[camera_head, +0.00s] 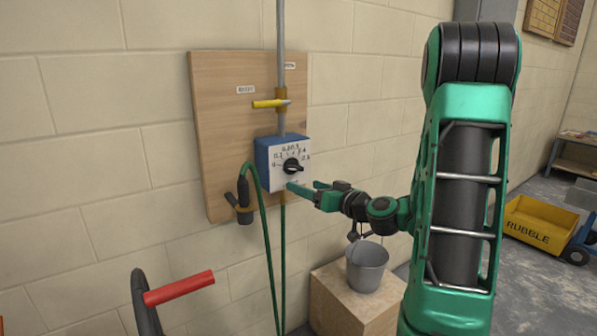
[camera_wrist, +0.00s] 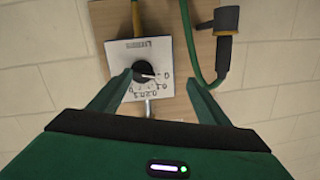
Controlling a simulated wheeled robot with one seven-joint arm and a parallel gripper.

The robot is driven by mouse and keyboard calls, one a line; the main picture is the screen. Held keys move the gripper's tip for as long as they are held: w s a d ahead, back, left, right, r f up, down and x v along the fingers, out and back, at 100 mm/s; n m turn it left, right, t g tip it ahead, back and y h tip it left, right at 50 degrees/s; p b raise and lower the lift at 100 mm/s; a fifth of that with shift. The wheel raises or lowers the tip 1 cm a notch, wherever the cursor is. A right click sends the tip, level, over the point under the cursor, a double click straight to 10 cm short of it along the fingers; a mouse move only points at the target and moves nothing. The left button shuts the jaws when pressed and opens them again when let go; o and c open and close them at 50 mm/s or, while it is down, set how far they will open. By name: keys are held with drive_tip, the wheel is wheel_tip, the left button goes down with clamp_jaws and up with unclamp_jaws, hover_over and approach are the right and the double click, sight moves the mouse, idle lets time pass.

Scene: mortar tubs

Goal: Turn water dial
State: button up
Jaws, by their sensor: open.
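The water dial is a black round knob (camera_head: 291,166) on the white numbered face of a blue box (camera_head: 264,165) fixed to a wooden wall board. In the wrist view the knob (camera_wrist: 144,71) shows between my finger ends, nearer the left finger, with a pale mark on its right side. My gripper (camera_head: 303,186) is open and empty, just below and right of the knob in the head view. In the wrist view my gripper (camera_wrist: 159,77) has both green fingers spread. I cannot tell whether either finger touches the knob.
A yellow lever (camera_head: 268,103) sits on the pipe above the box. A green hose (camera_head: 264,215) with a dark nozzle (camera_head: 244,200) hangs to the left. A grey bucket (camera_head: 367,267) stands on a block below. A red-gripped handle (camera_head: 179,288) is at lower left.

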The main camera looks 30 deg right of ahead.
sight(297, 168)
drive_tip(key=shift+m+t+h, duration=0.6)
drive_tip(key=shift+m+h, duration=0.1)
drive_tip(key=shift+h, duration=0.2)
drive_tip(key=w+d, duration=0.1)
drive_tip(key=w, duration=0.2)
drive_tip(key=w+d+r, duration=0.1)
drive_tip(key=w, duration=0.3)
drive_tip(key=w+d, duration=0.1)
drive_tip(key=w, duration=0.3)
drive_tip(key=shift+r, duration=0.25)
